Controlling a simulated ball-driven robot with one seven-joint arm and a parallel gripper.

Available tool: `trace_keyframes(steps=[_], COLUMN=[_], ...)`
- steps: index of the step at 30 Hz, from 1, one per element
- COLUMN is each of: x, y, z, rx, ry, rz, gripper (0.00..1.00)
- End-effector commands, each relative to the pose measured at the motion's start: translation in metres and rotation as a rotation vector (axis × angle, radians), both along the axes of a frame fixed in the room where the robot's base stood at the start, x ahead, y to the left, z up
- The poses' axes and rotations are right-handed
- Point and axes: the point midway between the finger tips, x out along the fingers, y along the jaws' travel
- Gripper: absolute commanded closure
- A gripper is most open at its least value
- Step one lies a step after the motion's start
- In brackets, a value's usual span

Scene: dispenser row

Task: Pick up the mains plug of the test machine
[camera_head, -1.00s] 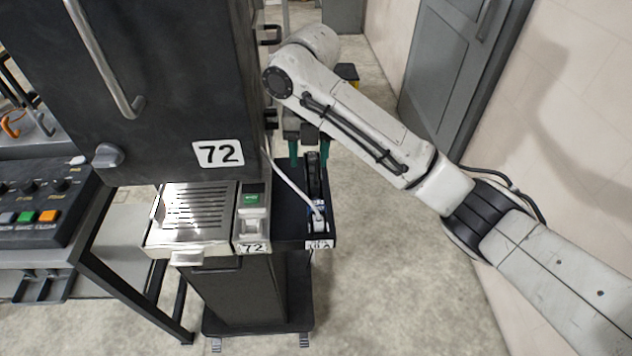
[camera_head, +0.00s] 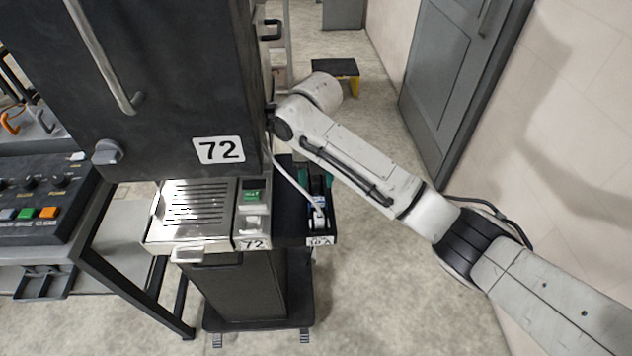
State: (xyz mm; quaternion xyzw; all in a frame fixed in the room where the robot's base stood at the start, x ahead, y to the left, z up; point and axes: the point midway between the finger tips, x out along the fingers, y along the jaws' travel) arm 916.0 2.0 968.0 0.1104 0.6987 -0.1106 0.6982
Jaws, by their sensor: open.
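The test machine (camera_head: 170,80) is a dark cabinet labelled 72 on the left. A white cable (camera_head: 295,182) runs from its side down to a small white and blue piece, which looks like the mains plug (camera_head: 318,219), in a narrow black holder on the side shelf (camera_head: 290,238). My gripper (camera_head: 316,180), with teal fingertips, is open and low over the back of this holder, just behind the plug. I cannot tell whether the fingers touch the holder.
A slotted metal tray (camera_head: 195,208) and a small unit with a green display (camera_head: 252,197) stand left of the holder. A control panel (camera_head: 35,205) is at far left. A black and yellow step stool (camera_head: 338,70) stands behind. The floor right of the shelf is clear.

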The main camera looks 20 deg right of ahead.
Motion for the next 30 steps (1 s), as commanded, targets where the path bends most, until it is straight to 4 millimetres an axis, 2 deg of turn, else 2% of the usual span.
trace_keyframes(steps=[3,9,25,30], x=[-0.0001,0.0,0.0,0.0], y=[-0.0004,-0.0003,-0.0002,-0.0002], z=[-0.0066,-0.0074,-0.0069,-0.0067], rx=[0.0,0.0,0.0,0.0], ry=[-0.001,-0.001,-0.001,-0.001], rz=[-0.001,0.0,0.0,0.0], gripper=[0.49,0.49,0.99,1.0])
